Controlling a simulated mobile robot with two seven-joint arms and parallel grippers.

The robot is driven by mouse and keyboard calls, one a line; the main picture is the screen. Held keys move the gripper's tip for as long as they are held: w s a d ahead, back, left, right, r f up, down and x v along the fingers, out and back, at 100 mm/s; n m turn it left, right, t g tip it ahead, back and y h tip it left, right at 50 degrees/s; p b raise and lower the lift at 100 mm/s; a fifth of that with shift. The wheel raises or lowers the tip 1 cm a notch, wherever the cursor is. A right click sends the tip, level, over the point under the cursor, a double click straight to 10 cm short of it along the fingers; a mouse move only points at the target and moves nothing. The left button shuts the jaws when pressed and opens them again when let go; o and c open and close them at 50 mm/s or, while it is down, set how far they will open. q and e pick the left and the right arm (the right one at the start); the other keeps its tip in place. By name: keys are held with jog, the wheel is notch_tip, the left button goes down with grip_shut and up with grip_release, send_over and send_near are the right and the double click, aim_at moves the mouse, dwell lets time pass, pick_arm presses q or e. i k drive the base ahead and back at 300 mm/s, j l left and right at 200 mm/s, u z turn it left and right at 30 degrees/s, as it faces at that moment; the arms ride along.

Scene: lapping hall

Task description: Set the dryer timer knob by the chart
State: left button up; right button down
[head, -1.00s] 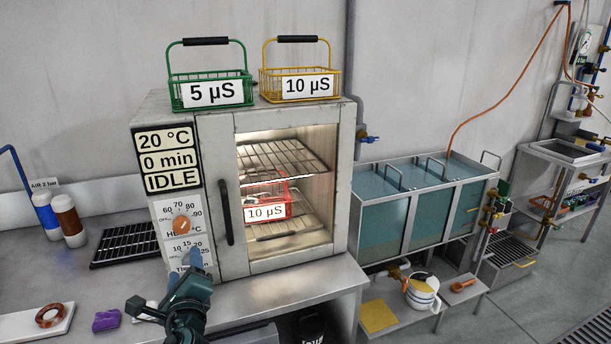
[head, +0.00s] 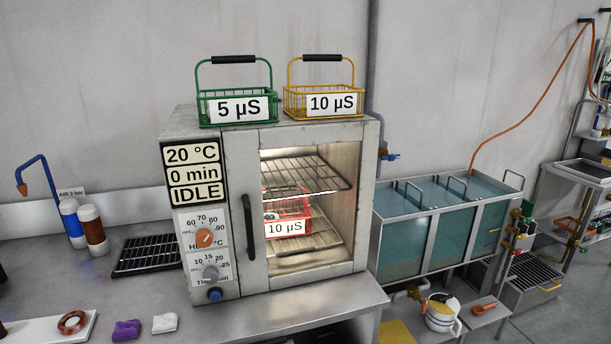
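The dryer (head: 290,285) stands on the steel bench with its glass door closed. Its display (head: 193,174) reads 20 °C, 0 min and IDLE. A blue button (head: 214,295) is below. A red basket (head: 287,212) labelled 10 µS is inside on the lower rack. No chart can be made out. Neither gripper is in view.
A green basket (head: 237,91) labelled 5 µS and a yellow basket (head: 322,88) labelled 10 µS stand on the dryer. A black rack (head: 148,255) and two bottles (head: 92,229) are at left. Water tanks (head: 430,230) stand at right.

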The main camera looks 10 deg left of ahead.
aim_at(210, 275)
jog(key=k+j, duration=0.15)
jog(key=j, duration=0.2)
jog(key=k+j, duration=0.15)
jog(key=j, duration=0.2)
jog(key=k+j, duration=0.15)
jog(key=j, duration=0.2)
jog(key=k+j, duration=0.2)
jog(key=j, duration=0.15)
jog(key=k+j, duration=0.15)
jog(key=j, duration=0.2)
